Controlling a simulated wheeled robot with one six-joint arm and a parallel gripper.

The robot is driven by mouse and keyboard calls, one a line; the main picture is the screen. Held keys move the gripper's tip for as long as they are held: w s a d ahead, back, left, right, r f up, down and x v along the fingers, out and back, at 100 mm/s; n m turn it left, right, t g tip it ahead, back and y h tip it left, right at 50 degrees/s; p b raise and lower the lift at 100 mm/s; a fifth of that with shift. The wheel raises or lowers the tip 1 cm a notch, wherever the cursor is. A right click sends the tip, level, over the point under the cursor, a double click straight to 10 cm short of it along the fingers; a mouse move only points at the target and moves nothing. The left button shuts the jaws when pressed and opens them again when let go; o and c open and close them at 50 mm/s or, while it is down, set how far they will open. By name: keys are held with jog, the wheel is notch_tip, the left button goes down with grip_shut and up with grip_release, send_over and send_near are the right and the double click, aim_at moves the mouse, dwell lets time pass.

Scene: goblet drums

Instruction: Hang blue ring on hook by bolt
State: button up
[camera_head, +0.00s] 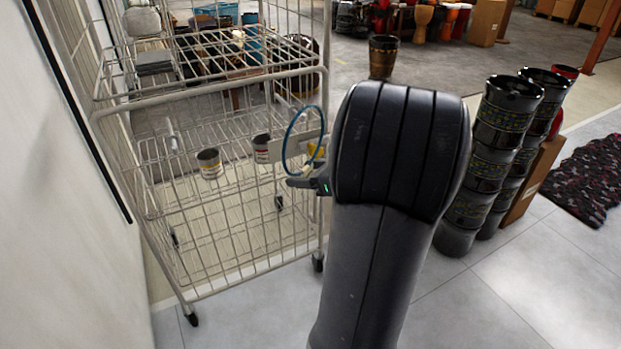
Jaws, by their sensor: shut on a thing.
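My gripper (302,181) is mostly hidden behind the dark rounded part of my arm, and only its tip and a small green light show. It is shut on the blue ring (285,146), which stands upright and thin above it. The ring is in front of the wire cart's right side, and a pale flat plate (287,147) shows behind and through it. I cannot make out a hook or a bolt. I cannot tell whether the ring touches the plate.
The wire cart (207,92) with shelves stands left of my arm, holding several cans, one a dark can (209,163). A yellow thing (317,150) shows beside the ring. Stacked black drums (492,150) stand to the right. A white wall (60,200) borders the left. Floor is clear in front.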

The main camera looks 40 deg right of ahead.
jog(key=shift+w+d+f, duration=0.1)
jog(key=shift+w+d, duration=0.05)
jog(key=shift+w, duration=0.5)
jog(key=shift+w+d+f, duration=0.1)
jog(key=shift+w+d, duration=0.05)
jog(key=shift+w, duration=0.45)
jog(key=shift+w+d+f+b, duration=0.15)
jog(key=shift+w+f+b, duration=0.15)
jog(key=shift+w+f, duration=0.35)
jog(key=o, duration=1.2)
jog(key=shift+c, duration=0.2)
jog(key=p+v, duration=0.3)
jog(key=v, duration=0.8)
jog(key=shift+p, duration=0.3)
jog(key=shift+f, duration=0.2)
